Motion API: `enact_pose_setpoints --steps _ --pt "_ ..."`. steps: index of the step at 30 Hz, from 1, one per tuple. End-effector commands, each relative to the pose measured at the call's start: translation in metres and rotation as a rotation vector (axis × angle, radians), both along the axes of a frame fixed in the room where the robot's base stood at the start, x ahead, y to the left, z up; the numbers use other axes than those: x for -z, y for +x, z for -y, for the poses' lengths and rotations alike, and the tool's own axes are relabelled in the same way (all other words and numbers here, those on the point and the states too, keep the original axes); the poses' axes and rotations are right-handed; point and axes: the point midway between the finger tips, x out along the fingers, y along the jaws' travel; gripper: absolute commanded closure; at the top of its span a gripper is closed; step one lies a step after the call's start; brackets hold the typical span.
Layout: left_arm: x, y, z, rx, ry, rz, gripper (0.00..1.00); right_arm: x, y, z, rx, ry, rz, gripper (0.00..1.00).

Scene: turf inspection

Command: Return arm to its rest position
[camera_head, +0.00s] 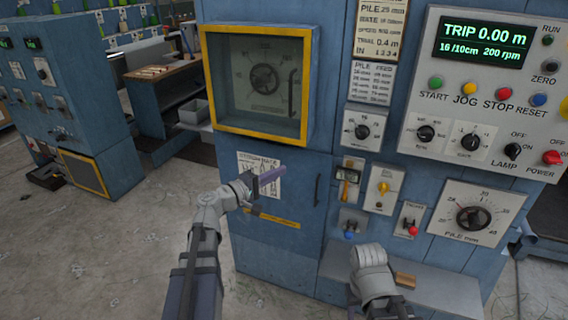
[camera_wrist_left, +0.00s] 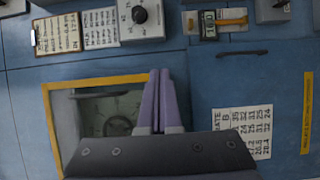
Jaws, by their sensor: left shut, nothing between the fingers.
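My left gripper (camera_head: 270,176) is in front of the blue machine cabinet, below the yellow-framed window (camera_head: 206,85). Its purple fingers are together and hold nothing. In the left wrist view the shut fingers (camera_wrist_left: 158,100) overlap the right part of the yellow-framed window (camera_wrist_left: 50,125). My right arm (camera_head: 370,270) shows at the lower middle of the head view, in front of the small ledge; its fingers cannot be made out.
The control panel (camera_head: 405,140) with a green TRIP display (camera_head: 484,44), buttons and knobs is at the upper right. A PILE mm dial (camera_head: 497,195) sits below it. A ledge (camera_head: 440,290) juts out at the lower right. Another blue machine (camera_head: 110,110) stands at left. The floor (camera_head: 100,255) at lower left is open.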

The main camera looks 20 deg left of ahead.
Motion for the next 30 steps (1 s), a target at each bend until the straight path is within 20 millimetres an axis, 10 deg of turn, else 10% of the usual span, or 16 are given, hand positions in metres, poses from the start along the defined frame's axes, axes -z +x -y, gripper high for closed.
enact_pose_setpoints --steps 14,24,30 --pt "0.013 -0.015 0.026 0.064 0.064 -0.028 1.00 0.000 0.000 0.000 0.000 0.000 0.000 0.50" --pt "0.140 -0.107 0.185 0.600 0.688 -0.278 1.00 0.000 0.000 0.000 0.000 0.000 0.000 0.50" --pt "0.201 -0.182 0.206 0.879 1.137 -0.444 1.00 0.000 0.000 0.000 0.000 0.000 0.000 0.50"
